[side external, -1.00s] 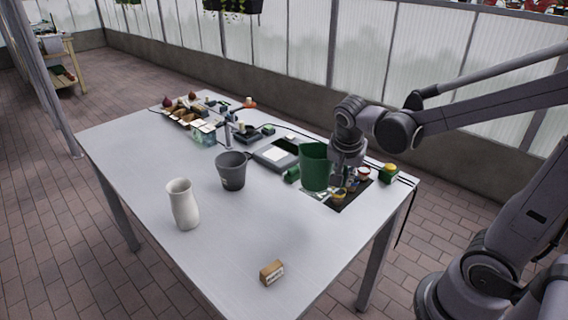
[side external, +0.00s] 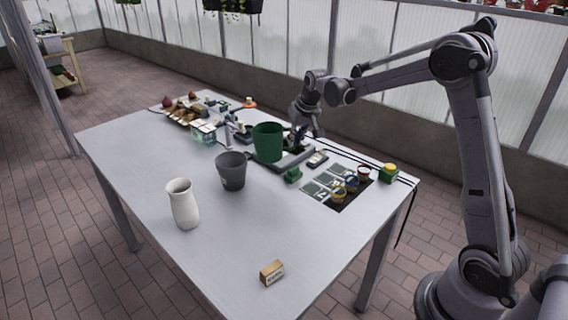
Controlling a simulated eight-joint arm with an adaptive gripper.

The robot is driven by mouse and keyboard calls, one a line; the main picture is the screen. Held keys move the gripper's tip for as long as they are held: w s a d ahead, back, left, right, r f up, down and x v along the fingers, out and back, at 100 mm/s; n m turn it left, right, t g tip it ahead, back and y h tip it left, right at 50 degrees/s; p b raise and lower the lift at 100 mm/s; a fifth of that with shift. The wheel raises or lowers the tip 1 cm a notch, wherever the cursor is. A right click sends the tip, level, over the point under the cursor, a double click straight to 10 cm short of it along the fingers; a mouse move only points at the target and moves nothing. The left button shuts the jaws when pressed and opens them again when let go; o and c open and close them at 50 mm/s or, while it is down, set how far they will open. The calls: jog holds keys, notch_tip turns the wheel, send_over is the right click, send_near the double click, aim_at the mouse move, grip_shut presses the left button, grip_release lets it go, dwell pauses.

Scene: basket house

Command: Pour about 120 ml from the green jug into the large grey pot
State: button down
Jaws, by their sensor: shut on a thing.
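The green jug (side external: 267,142) is in my gripper (side external: 292,135), roughly upright and above the table. My gripper is shut on the jug's right side; its fingertips are partly hidden behind the jug. The large grey pot (side external: 231,172) stands upright on the table, to the left of and nearer the camera than the jug. The jug and pot are apart. The contents of both are not visible from here.
A white vase (side external: 182,204) stands front left of the pot. A small wooden block (side external: 271,272) lies near the front edge. A dark mat with small cups (side external: 350,187) is at right. Several items crowd the back. The table's (side external: 236,240) front middle is clear.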

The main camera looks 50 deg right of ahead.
jog(key=w+d+f+n, duration=0.1)
jog(key=w+d, duration=0.1)
jog(key=w+d+f+n+y, duration=0.1)
jog(key=w+d, duration=0.1)
jog(key=w, duration=0.1)
jog(key=w+d+f+n, duration=0.1)
jog(key=w+d+n, duration=0.1)
jog(key=shift+w+d+f+y, duration=0.25)
jog(key=shift+f+y, duration=0.05)
jog(key=shift+f, duration=0.05)
jog(key=shift+w+d+f+n, duration=0.3)
jog(key=shift+w+d+n, duration=0.1)
jog(key=shift+d, duration=0.1)
jog(key=shift+a+r, duration=0.1)
jog(key=shift+a, duration=0.1)
jog(key=w+a+r+n+g+h+p, duration=0.1)
jog(key=a+r+n+h, duration=0.1)
jog(key=a+r+h, duration=0.6)
jog(key=shift+w+a+r+h, duration=0.2)
jog(key=shift+a+r+h, duration=0.15)
jog(key=shift+r+h, duration=0.4)
dwell(0.6)
jog(key=shift+a+h+p, duration=0.2)
jog(key=shift+h+p, duration=0.15)
jog(key=shift+p, duration=0.25)
jog(key=shift+w+a+r+n+h+p, duration=0.2)
jog(key=shift+a+r+n+h+p, duration=0.3)
jog(key=shift+a+r+h+p, duration=0.5)
dwell(1.2)
